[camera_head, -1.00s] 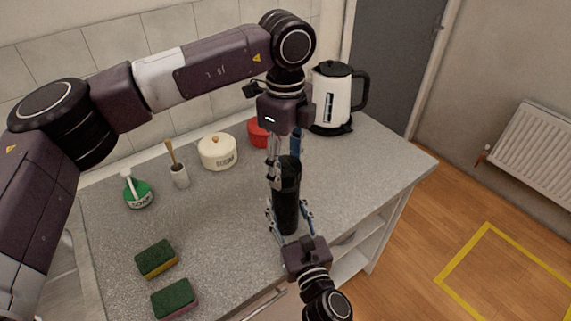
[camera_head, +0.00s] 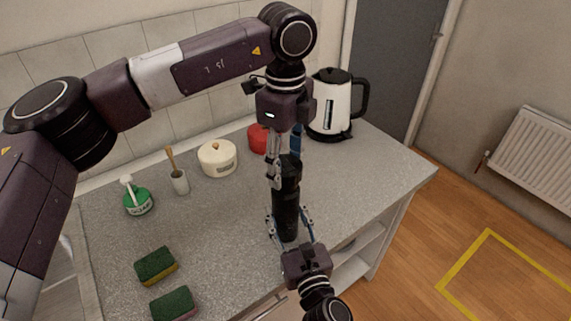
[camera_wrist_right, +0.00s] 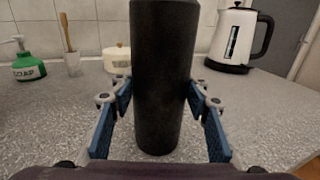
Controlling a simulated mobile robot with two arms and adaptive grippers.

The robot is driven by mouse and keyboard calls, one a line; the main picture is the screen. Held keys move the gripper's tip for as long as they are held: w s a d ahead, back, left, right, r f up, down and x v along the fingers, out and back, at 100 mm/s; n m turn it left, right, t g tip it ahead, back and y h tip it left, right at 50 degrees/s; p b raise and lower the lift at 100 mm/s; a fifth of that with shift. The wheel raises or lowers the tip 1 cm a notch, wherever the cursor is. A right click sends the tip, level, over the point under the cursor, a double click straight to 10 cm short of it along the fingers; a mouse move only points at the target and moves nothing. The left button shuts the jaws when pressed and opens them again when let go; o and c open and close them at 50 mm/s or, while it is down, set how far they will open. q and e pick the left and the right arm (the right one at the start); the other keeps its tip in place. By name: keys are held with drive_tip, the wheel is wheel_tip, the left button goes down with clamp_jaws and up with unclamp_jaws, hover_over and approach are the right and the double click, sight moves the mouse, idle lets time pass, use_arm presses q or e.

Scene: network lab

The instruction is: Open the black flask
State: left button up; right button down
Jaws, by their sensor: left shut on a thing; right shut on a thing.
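The black flask (camera_head: 286,217) stands upright near the front edge of the grey counter; its dark body also fills the middle of the right wrist view (camera_wrist_right: 165,80). My left gripper (camera_head: 284,178) comes down from above and is shut on the flask's black top part. My right gripper (camera_head: 288,221) reaches in from the front, low down, and is shut on the flask's body, with one blue finger on each side. The flask's top lies outside the right wrist view. I cannot tell whether the lid is loose from the body.
A white kettle (camera_head: 328,108) stands at the back right. A red pot (camera_head: 257,139), a cream sugar pot (camera_head: 217,158), a cup with a brush (camera_head: 180,181) and a green soap bottle (camera_head: 138,202) line the back. Two sponges (camera_head: 156,265) lie front left. The counter's right side is clear.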

sight(286, 165)
use_arm(q)
drive_tip(key=shift+r, duration=0.1)
drive_tip(key=shift+r, duration=1.9)
use_arm(e)
drive_tip(key=c, duration=1)
unclamp_jaws()
drive_tip(key=shift+s, duration=0.1)
